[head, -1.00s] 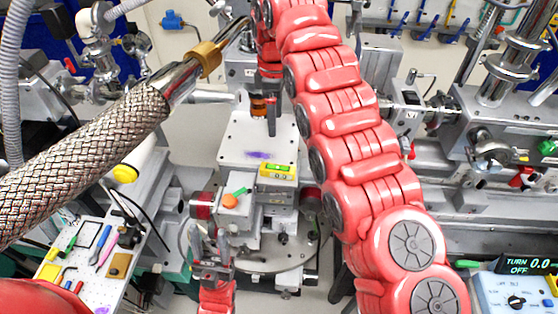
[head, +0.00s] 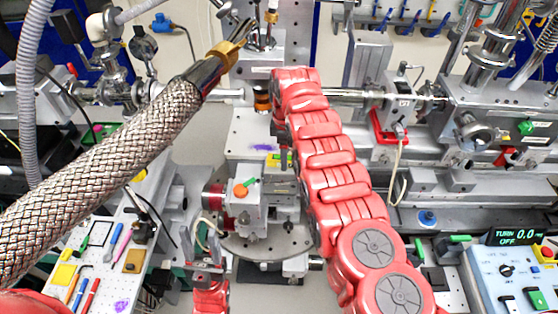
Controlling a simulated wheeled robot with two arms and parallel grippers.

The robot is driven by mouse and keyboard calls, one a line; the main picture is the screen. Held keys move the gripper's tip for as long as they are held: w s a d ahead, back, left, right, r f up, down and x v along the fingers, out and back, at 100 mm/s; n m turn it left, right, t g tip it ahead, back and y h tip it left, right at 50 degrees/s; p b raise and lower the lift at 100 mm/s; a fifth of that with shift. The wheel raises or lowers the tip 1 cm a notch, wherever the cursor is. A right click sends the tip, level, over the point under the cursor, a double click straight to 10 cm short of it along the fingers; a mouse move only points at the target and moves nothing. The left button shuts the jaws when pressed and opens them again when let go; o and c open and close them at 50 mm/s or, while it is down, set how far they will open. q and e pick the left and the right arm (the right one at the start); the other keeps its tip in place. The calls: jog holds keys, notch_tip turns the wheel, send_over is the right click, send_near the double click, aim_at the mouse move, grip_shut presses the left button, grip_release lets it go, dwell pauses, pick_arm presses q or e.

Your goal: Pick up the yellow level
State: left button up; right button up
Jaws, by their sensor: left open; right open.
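The yellow level (head: 283,161), with a green part showing, lies near the front edge of the white perforated plate on the central stage. My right arm crosses in front of it and hides much of it. My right gripper (head: 278,143) points down close to the level, partly hidden by its own arm; whether it touches the level cannot be told. It is open. My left gripper (head: 204,240) is open and empty, low in front of the round stage base, apart from the level.
A thick braided hose (head: 110,180) crosses the left side. A tool board (head: 121,303) with several small tools stands at lower left. An orange and green knob (head: 241,189) sits in front of the plate. A control box (head: 506,270) stands at lower right.

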jog(key=shift+s+a+f, duration=0.2)
jog(key=shift+s+f, duration=0.05)
jog(key=shift+f, duration=0.2)
jog(key=shift+a+f, duration=0.2)
jog(key=shift+a, duration=0.05)
jog(key=shift+w+f, duration=0.1)
jog(key=shift+w, duration=0.15)
jog(key=shift+w+d+f, duration=0.1)
jog(key=shift+w+d, duration=0.05)
jog(key=shift+w, duration=0.05)
jog(key=shift+c, duration=0.6)
jog(key=shift+d, duration=0.25)
jog(key=shift+c, duration=1.2)
jog(key=shift+s, duration=0.15)
jog(key=c, duration=0.5)
jog(key=shift+a, duration=0.25)
grip_shut()
jog(key=shift+d, duration=0.1)
